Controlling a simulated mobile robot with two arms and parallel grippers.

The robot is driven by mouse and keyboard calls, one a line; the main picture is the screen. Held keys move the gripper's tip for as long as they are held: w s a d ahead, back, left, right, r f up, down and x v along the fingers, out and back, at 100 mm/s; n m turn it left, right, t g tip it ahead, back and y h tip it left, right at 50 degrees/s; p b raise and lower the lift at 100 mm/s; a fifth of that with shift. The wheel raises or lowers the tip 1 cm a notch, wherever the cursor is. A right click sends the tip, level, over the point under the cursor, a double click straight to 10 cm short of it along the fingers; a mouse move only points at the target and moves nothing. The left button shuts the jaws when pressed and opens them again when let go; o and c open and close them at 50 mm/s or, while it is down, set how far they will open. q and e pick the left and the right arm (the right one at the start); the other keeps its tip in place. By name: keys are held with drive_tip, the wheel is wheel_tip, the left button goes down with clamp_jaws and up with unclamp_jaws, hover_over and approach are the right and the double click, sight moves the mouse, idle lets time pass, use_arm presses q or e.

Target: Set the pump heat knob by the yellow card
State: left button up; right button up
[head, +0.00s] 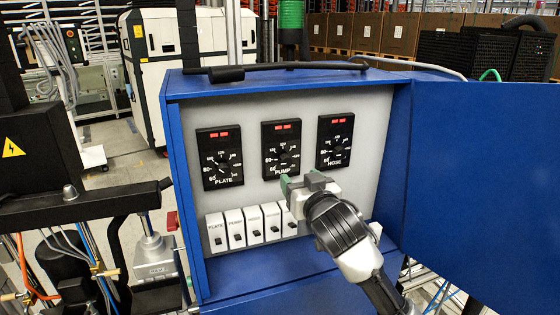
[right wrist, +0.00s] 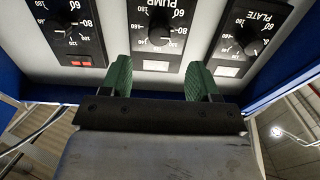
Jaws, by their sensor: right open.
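The pump heat knob (head: 284,158) is the dark round knob on the middle black dial plate, labelled PUMP, inside the open blue cabinet. In the right wrist view the pump knob (right wrist: 160,36) appears upside down, just beyond and between my fingertips. My right gripper (head: 302,182) is open and empty, just below the pump dial. Its two green fingers (right wrist: 160,78) stand apart, with a visible gap to the knob. I see no yellow card that I can identify. My left gripper is not in view.
The PLATE dial (head: 220,157) is left of the pump dial and the HOSE dial (head: 334,141) is right. A row of white switches (head: 254,224) lies below. The blue cabinet door (head: 480,180) stands open at right. A black box with a yellow warning triangle (head: 13,148) is at left.

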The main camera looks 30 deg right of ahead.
sight(286, 163)
drive_tip(key=p+x, duration=0.2)
drive_tip(key=x, duration=0.5)
drive_tip(key=shift+w+d, duration=0.1)
drive_tip(key=shift+w, duration=0.1)
drive_tip(key=shift+w+d, duration=0.1)
drive_tip(key=shift+w, duration=0.6)
drive_tip(key=c, duration=0.9)
drive_tip(key=shift+m, duration=0.3)
drive_tip(key=m+p, duration=0.1)
drive_tip(key=m, duration=0.2)
drive_tip(key=shift+m, duration=0.3)
drive_tip(key=shift+m+p, duration=0.75)
drive_tip(key=shift+m, duration=1.45)
